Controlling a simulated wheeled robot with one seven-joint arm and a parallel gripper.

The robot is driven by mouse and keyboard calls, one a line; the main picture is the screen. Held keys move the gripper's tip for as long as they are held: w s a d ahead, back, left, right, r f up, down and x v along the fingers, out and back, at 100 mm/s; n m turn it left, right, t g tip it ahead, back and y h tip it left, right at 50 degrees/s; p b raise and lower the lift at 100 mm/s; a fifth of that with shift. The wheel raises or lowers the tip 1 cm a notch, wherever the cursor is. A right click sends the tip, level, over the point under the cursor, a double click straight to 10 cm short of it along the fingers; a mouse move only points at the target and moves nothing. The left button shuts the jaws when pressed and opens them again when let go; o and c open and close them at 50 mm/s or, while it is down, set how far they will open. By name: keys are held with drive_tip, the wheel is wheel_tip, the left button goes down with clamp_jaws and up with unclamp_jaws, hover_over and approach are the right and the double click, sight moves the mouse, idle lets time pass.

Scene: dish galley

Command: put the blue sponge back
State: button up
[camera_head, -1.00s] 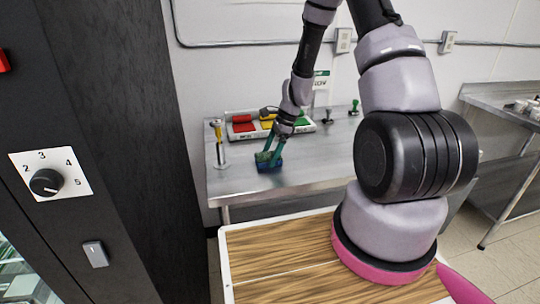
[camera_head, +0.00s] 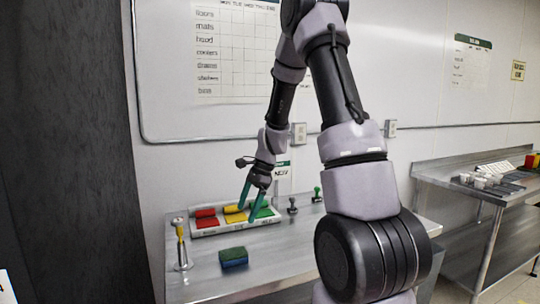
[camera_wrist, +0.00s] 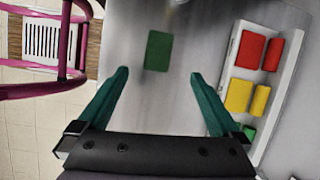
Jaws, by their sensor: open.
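The blue sponge (camera_head: 233,261) has a green top and lies flat on the steel table, in front of a white tray (camera_head: 208,233). In the wrist view, the sponge's green top (camera_wrist: 158,51) shows between and just beyond my fingertips. My gripper (camera_head: 246,211) has teal fingers and is open and empty, raised above the table. In the head view it overlaps the tray's sponges. The tray holds red (camera_head: 206,223), yellow (camera_head: 235,218) and green (camera_head: 265,213) sponges in labelled sections. The wrist view also shows the tray (camera_wrist: 233,45) to the right.
A yellow-topped tool on a stand (camera_head: 182,250) is at the table's left. Two stamp-like items, one dark (camera_head: 292,206) and one green (camera_head: 317,194), stand right of the tray. A dark cabinet (camera_head: 60,150) is at the left. The table (camera_head: 285,255) is clear right of the sponge.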

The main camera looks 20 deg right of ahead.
drive_tip(key=s+r+n+t+h, duration=0.1)
drive_tip(key=s+r+n+t, duration=0.2)
drive_tip(key=s+r+n, duration=0.3)
drive_tip(key=s+r+n+t+h, duration=0.1)
drive_tip(key=s+r+n+t, duration=0.2)
drive_tip(key=s+r, duration=1.2)
wheel_tip(320, 180, up, 5)
drive_tip(key=n, duration=0.3)
drive_tip(key=shift+s+d+n+t, duration=0.3)
drive_tip(key=shift+s+d+n, duration=0.05)
drive_tip(key=shift+s+n, duration=0.05)
drive_tip(key=shift+f, duration=0.1)
